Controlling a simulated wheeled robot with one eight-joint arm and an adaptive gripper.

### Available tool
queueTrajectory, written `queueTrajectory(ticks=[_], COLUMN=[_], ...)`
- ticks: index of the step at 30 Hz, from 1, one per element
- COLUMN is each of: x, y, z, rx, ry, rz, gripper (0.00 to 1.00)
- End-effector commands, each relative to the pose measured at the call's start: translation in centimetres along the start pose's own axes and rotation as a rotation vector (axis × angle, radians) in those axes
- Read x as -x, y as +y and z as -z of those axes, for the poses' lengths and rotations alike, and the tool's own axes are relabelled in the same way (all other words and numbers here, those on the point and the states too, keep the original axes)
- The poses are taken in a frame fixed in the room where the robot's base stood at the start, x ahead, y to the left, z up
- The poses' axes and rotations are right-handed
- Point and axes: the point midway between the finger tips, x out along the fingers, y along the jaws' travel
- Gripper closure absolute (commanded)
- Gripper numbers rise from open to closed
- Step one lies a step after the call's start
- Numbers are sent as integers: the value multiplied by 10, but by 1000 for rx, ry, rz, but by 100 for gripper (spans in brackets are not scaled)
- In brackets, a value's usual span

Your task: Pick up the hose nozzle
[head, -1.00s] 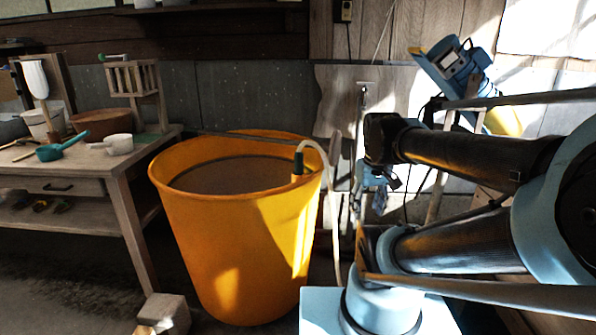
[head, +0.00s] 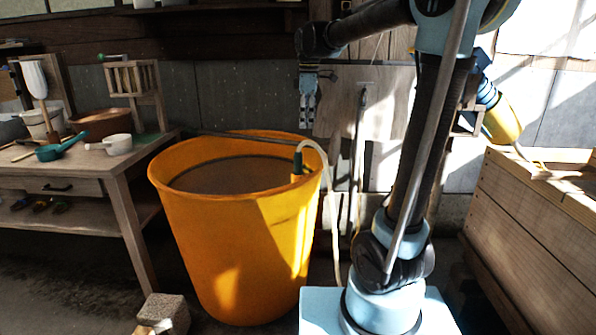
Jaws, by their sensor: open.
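The hose nozzle (head: 297,164) is a short dark green piece on the end of a cream hose (head: 332,205). It hangs at the inner right rim of the large yellow tub (head: 215,245), pointing down. The hose arches over the rim and drops outside the tub. My gripper (head: 308,122) is open and empty, pointing down. In the picture it is above the nozzle and apart from it. The gap in depth cannot be told from this view.
A wooden workbench (head: 118,172) with a green dipper (head: 62,147), a white cup (head: 118,144) and bowls stands at the left. A thin dark rod (head: 235,138) crosses the tub. A wooden crate (head: 530,225) stands at the right. A block (head: 165,310) lies in front.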

Motion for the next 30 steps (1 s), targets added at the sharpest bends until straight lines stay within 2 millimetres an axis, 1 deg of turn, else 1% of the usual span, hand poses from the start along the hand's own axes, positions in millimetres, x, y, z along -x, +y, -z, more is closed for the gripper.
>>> queueTrajectory(ticks=[1, 3, 6, 11, 14, 27, 30], x=[3, 6, 8, 6, -5, -80, -95], y=[9, 18, 26, 32, 32, 30, 29], z=[13, 25, 38, 46, 46, 45, 44], rx=[48, 104, 162, 201, 204, 201, 201], ry=[-2, -5, -7, -8, -8, -8, -8], rz=[5, 12, 19, 23, 23, 23, 23], gripper=[50, 50, 50, 50, 50, 50, 50])
